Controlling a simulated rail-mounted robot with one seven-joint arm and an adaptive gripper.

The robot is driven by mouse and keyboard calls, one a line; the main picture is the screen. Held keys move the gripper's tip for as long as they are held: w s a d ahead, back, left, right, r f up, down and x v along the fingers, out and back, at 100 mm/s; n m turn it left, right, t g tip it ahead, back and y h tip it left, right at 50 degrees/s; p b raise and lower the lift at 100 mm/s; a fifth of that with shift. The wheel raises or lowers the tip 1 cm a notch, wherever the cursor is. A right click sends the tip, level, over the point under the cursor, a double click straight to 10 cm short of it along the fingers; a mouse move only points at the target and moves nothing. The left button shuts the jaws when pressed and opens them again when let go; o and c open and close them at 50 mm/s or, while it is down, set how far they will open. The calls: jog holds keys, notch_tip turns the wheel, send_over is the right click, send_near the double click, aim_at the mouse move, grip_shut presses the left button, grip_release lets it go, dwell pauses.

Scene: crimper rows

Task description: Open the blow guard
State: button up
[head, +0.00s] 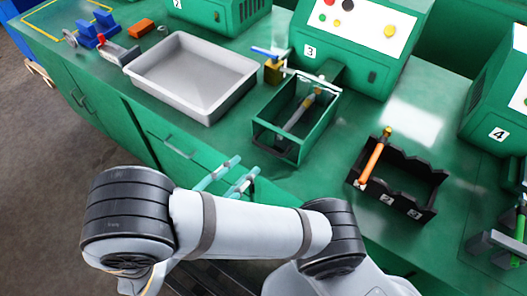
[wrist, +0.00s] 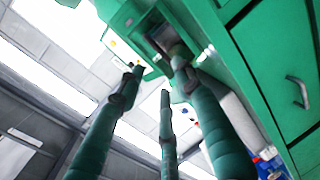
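The guard (head: 279,147) appears to be the green box-like frame on the front of the press marked 3 (head: 345,45). A grey rod with an orange-brown part (head: 302,110) shows inside it. Whether a clear cover lies over its top, I cannot tell. My gripper (head: 238,170) has long teal fingers, spread apart and empty. It is in front of and left of the guard, near the bench's front edge, apart from it. In the wrist view my gripper (wrist: 160,82) points up towards the green press, its fingers spread.
A grey tray (head: 142,83) stands left of the guard. A valve with a blue lever (head: 266,52) is behind its left corner. A black notched rack (head: 430,205) with an orange-handled tool (head: 372,160) stands to the right. Drawers (head: 170,145) line the bench front.

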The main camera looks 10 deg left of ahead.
aim_at(268, 149)
jog(key=x, duration=0.9)
jog(key=shift+w+d+f+p, duration=0.1)
jog(key=shift+p, duration=0.2)
grip_shut()
dwell(0.5)
